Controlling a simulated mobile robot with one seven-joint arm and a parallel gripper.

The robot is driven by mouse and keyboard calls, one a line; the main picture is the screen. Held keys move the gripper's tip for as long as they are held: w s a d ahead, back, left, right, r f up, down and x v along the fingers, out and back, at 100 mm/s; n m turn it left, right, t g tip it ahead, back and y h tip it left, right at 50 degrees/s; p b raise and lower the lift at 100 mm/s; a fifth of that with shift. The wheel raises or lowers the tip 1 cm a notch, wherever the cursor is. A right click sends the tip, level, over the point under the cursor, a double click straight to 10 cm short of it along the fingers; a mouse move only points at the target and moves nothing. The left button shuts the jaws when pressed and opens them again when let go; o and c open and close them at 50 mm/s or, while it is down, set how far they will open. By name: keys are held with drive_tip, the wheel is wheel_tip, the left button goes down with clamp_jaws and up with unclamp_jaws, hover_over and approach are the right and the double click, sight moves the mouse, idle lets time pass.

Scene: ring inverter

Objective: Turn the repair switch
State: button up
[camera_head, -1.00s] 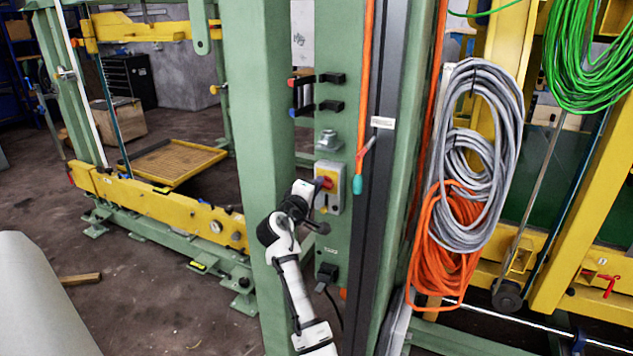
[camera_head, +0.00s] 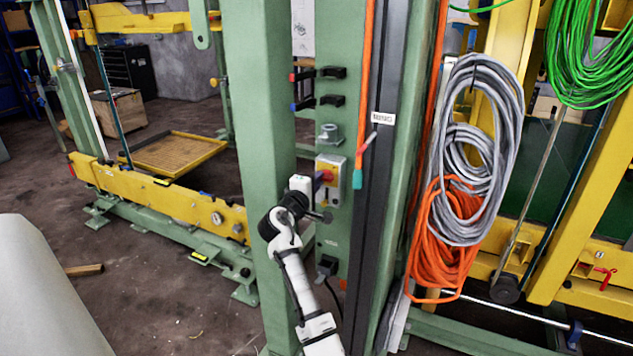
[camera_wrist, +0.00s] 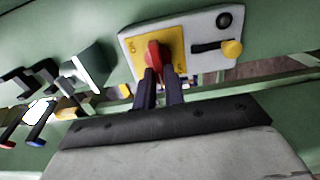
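The repair switch is a red knob (camera_wrist: 153,56) on a yellow plate (camera_wrist: 166,46) set in a light grey box. It is mounted on a green machine column, and the box also shows in the head view (camera_head: 337,181). My gripper (camera_wrist: 160,78) is right in front of the knob, with its two dark fingers reaching up to it. The red knob shows at and between the fingertips. The gap between the fingers is narrow, and whether they press on the knob cannot be made out.
A yellow knob (camera_wrist: 232,48) and a black round part (camera_wrist: 224,20) sit on the same box. Black handles (camera_head: 330,86) stick out above it. An orange cable (camera_head: 364,100) hangs close on the right. A green post (camera_head: 258,150) stands just left of my arm.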

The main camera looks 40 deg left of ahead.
drive_tip(key=o, duration=0.5)
drive_tip(key=shift+c, duration=0.2)
drive_tip(key=b+v, duration=0.4)
drive_tip(key=v, duration=1)
drive_tip(key=shift+w, duration=0.1)
